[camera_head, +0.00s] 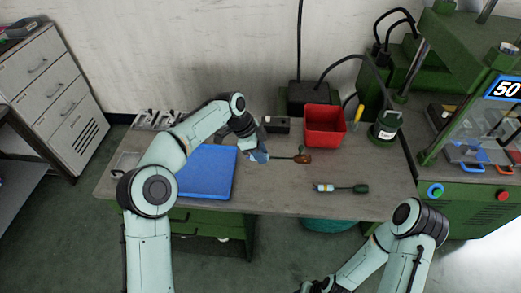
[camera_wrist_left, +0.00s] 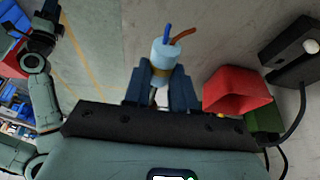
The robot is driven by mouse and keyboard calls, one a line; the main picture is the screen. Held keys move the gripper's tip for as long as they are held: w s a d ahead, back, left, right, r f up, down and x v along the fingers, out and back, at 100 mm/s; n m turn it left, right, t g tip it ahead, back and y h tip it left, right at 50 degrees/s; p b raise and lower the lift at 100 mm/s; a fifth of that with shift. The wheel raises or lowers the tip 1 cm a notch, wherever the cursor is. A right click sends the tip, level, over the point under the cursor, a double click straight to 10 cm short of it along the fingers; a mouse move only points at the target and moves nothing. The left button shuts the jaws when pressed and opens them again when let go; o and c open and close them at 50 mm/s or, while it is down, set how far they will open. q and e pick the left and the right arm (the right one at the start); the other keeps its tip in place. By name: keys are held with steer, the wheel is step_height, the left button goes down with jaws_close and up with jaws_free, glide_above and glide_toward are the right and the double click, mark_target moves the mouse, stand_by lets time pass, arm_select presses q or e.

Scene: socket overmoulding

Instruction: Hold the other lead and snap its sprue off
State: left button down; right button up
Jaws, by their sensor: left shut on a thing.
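My left gripper (camera_head: 258,153) is low over the workbench, right of the blue mat. It is shut on a light-blue cylindrical lead end (camera_wrist_left: 164,62) with a blue and a brown wire sticking out. In the head view a dark cable runs right from the gripper to a brown moulded end (camera_head: 302,157); whether this end touches the bench is unclear. A second lead (camera_head: 345,189) lies on the bench in front, with a light-blue and yellow left end and a dark green right end. No sprue can be made out. My right gripper (camera_head: 318,287) is partly cut off at the bottom edge.
A red bin (camera_head: 325,127) stands behind the leads; it also shows in the wrist view (camera_wrist_left: 236,90). A blue mat (camera_head: 207,172) lies left, a small dark box (camera_head: 277,124) behind the left gripper. A green press (camera_head: 455,130) stands right. The bench front right is clear.

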arm_select(q)
steer(key=b, duration=0.2)
glide_above(264, 189)
steer(key=a, duration=0.1)
steer(key=shift+f, duration=5.5)
steer(key=shift+w+a+f, duration=0.1)
steer(key=shift+f, duration=1.5)
steer(key=shift+a+f, duration=0.1)
steer(key=shift+f, duration=1.5)
arm_select(e)
steer(key=s+f, duration=0.3)
steer(key=shift+f, duration=0.1)
arm_select(q)
steer(key=shift+f, duration=0.2)
arm_select(e)
steer(key=shift+o, duration=0.2)
steer(key=shift+w, duration=0.1)
